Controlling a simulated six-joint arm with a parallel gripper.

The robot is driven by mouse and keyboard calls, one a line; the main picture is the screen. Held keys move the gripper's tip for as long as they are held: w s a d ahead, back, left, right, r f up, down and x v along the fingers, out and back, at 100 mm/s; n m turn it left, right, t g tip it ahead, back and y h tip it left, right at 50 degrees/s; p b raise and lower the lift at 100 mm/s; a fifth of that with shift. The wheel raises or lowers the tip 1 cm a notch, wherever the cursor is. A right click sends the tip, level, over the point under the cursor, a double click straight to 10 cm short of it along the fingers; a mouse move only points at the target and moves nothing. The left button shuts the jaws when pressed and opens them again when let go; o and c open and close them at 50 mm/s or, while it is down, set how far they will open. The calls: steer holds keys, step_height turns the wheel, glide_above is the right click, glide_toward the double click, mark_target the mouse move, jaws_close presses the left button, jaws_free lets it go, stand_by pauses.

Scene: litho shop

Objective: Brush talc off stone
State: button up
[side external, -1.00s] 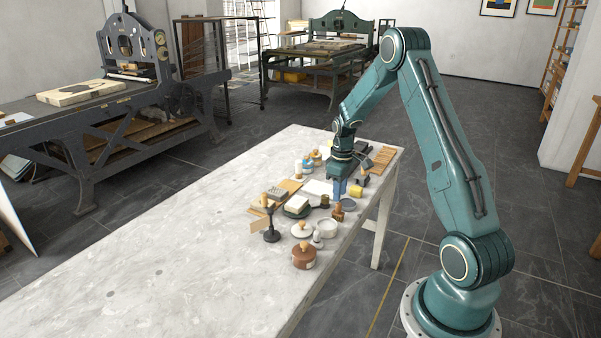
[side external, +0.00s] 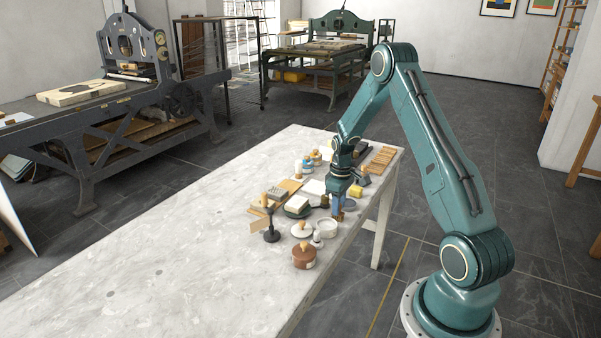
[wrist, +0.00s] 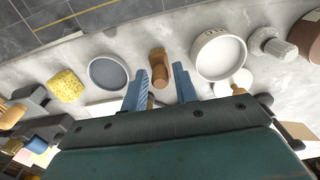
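My gripper (side external: 338,206) is low over the near right part of the table, pointing down. In the wrist view its two blue fingers (wrist: 160,70) are apart. A brown wooden piece (wrist: 158,66), perhaps a brush handle, shows between them; I cannot tell whether either finger touches it. In the side view it shows just below the fingers (side external: 338,216). A pale slab with a dark patch (side external: 80,93) lies on the left press. A small grey block (side external: 277,192) is on the table. I cannot tell which is the task's stone. No talc is clearly visible.
A white bowl (wrist: 218,53) and a blue-grey dish (wrist: 107,74) flank the fingers. A yellow sponge (wrist: 66,85) lies farther left. A white knobbed piece (wrist: 272,42) and a brown lidded jar (side external: 304,256) stand nearby. The table's (side external: 190,235) left part is clear.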

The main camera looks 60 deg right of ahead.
jaws_close()
steer(key=shift+r, duration=0.1)
steer(key=shift+r, duration=2.4)
